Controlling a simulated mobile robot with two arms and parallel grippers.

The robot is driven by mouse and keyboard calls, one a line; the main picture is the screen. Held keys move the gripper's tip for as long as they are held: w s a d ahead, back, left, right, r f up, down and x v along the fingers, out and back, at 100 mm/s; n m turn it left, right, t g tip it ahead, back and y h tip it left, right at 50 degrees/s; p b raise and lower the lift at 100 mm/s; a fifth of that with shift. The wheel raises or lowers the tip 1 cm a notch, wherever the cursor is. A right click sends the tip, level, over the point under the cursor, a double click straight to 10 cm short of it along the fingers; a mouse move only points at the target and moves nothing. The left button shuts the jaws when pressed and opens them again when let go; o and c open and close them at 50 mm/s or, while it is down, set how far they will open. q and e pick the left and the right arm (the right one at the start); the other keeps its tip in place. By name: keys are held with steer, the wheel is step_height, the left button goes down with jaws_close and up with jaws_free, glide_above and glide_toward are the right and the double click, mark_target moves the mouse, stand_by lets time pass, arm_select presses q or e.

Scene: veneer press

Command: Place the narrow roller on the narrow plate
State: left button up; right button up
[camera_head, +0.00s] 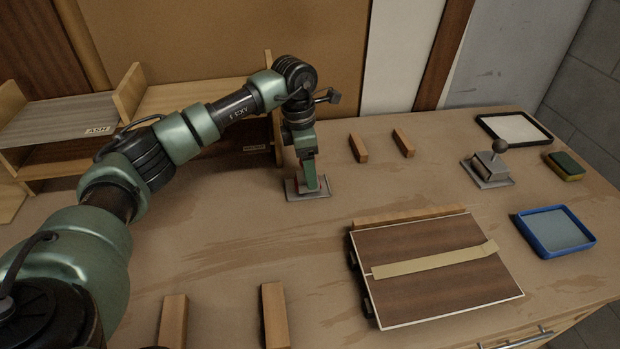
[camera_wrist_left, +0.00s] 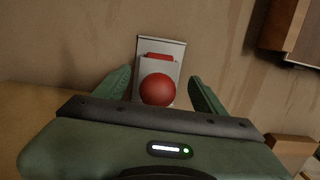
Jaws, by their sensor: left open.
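The narrow roller shows in the left wrist view as a red round knob (camera_wrist_left: 158,89) over a red body (camera_wrist_left: 158,57). It stands on a small grey plate, the narrow plate (camera_wrist_left: 178,48), and appears within its outline. In the head view the narrow plate (camera_head: 292,190) lies flat on the bench, and only a sliver of red shows by my fingers. My left gripper (camera_head: 316,189) points down over the plate. Its fingers (camera_wrist_left: 160,85) are open, one on each side of the red knob. The gripper hides most of the roller in the head view. My right gripper is not in view.
A dark-knobbed tool (camera_head: 499,147) stands on another grey plate (camera_head: 491,180). Near it are a blue tray (camera_head: 591,240), a black-rimmed tray (camera_head: 548,137) and a sponge (camera_head: 566,165). A veneered board (camera_head: 420,298) with a tape strip lies front right. Wooden blocks and shelves (camera_head: 60,112) flank the bench.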

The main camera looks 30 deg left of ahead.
arm_select(q)
steer(key=r, duration=0.5)
steer(key=a+r+b, duration=0.1)
steer(key=r, duration=0.2)
steer(key=shift+s, duration=0.25)
